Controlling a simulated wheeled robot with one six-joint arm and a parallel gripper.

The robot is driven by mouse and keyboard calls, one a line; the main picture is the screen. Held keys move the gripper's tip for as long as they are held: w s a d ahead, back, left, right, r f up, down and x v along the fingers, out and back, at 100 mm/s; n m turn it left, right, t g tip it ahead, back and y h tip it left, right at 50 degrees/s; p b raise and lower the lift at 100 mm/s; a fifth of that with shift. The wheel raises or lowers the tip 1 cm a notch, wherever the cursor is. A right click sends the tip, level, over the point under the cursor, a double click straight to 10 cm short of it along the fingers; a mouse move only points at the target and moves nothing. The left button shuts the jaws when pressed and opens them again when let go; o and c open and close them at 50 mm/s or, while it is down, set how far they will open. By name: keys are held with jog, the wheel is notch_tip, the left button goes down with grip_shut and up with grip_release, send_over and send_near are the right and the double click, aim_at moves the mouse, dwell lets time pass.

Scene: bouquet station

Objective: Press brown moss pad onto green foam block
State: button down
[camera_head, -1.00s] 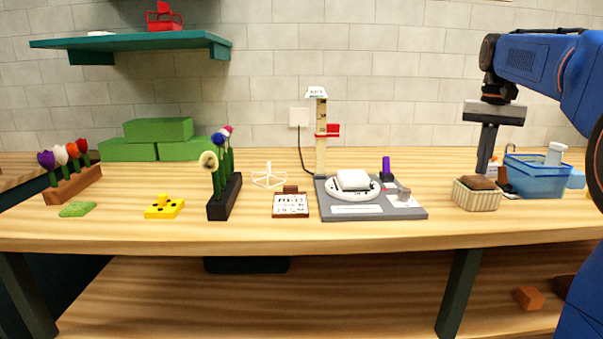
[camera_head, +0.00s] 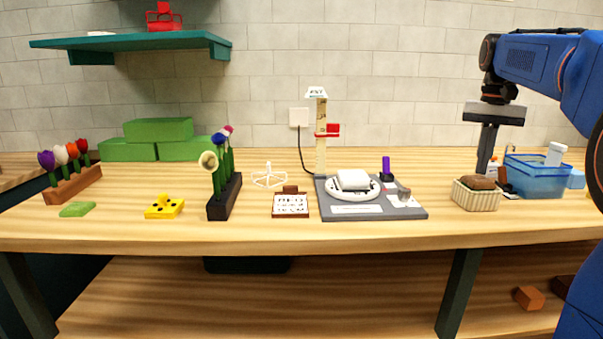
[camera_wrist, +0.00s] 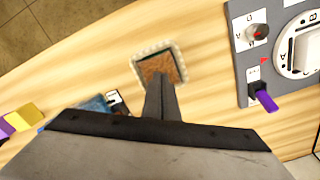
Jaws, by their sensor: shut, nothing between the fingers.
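A brown moss pad (camera_head: 478,182) sits in the top of a ribbed cream basket (camera_head: 477,200) on the right of the table. In the wrist view the brown moss pad (camera_wrist: 158,66) fills the square basket opening. Green foam blocks (camera_head: 158,131) are stacked at the back left. My gripper (camera_head: 486,168) points down, shut and empty, just behind or over the basket. In the wrist view my gripper's fingers (camera_wrist: 161,80) overlap the basket's near edge; I cannot tell whether they touch the brown surface.
A blue bin (camera_head: 540,178) stands right of the basket. A grey station board (camera_head: 375,212) with a white dial scale (camera_head: 353,187) lies to its left. Flower racks, a yellow block (camera_head: 164,207) and a flat green pad (camera_head: 76,209) are farther left. The table's front strip is clear.

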aim_at(479, 178)
jog(key=shift+f, duration=0.95)
dwell(1.0)
jog(key=shift+r, duration=0.1)
notch_tip(479, 178, up, 7)
dwell(1.5)
jog(key=shift+r, duration=0.1)
jog(key=s+a+f+n+t, duration=0.1)
jog(key=s+a+f, duration=0.4)
jog(key=s+f, duration=0.5)
jog(key=s+a+f+n+t, duration=0.2)
jog(key=s+a+f, duration=0.3)
jog(key=s+f, duration=0.5)
jog(key=s+a+f+n+t, duration=0.1)
jog(key=s+a+f, duration=0.4)
jog(key=s+f, duration=0.5)
jog(key=shift+a+f+n+t, duration=0.4)
jog(key=shift+f+n, duration=0.25)
jog(key=shift+n, duration=0.15)
jog(key=shift+s, duration=0.1)
